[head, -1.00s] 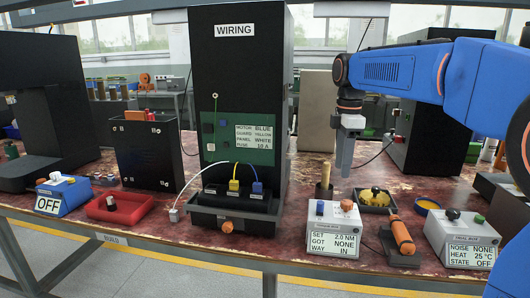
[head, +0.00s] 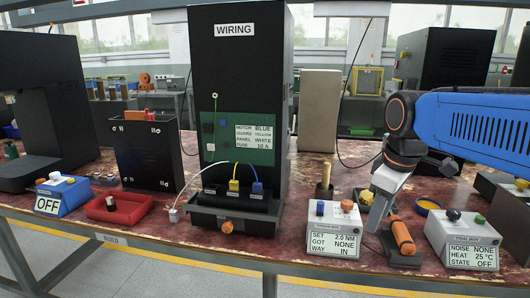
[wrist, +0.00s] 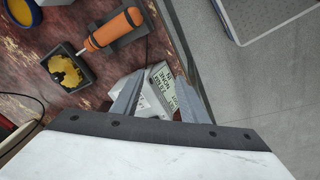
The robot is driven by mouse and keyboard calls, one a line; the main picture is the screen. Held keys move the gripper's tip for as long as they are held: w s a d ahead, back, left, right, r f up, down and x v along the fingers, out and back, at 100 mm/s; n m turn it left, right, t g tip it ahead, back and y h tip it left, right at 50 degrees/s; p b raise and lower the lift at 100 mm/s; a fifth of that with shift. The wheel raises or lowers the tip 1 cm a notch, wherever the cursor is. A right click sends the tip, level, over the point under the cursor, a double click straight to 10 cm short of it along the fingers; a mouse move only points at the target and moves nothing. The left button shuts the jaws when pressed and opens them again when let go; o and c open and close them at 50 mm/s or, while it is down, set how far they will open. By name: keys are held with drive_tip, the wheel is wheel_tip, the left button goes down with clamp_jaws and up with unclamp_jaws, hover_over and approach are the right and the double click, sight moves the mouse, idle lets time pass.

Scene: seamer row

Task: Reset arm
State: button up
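My gripper (head: 374,228) hangs low at the right of the bench, angled down and left, between the torque box and the orange-handled driver. In the wrist view my gripper (wrist: 160,88) has its two fingers apart, with nothing held between them. The torque box (head: 333,228), reading SET 2.0 NM, GOT NONE, WAY IN, is partly seen between and behind the fingers. The orange driver (head: 402,236) lies in its dark holder, and it also shows in the wrist view (wrist: 113,30). My arm stretches in from the right.
A dark dish with yellow contents (wrist: 66,68) is close to my gripper. The trial box (head: 464,236) stands at right. The tall black WIRING cabinet (head: 235,90) stands left of my arm. A red tray (head: 120,207) and blue OFF box (head: 64,194) are far left.

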drive_tip(key=s+d+f+m+t, duration=0.2)
drive_tip(key=s+f+m, duration=0.6)
drive_tip(key=s+f, duration=0.5)
drive_tip(key=shift+s+d+m, duration=0.15)
drive_tip(key=shift+s+m, duration=0.25)
drive_tip(key=shift+s, duration=0.45)
drive_tip(key=shift+o, duration=0.4)
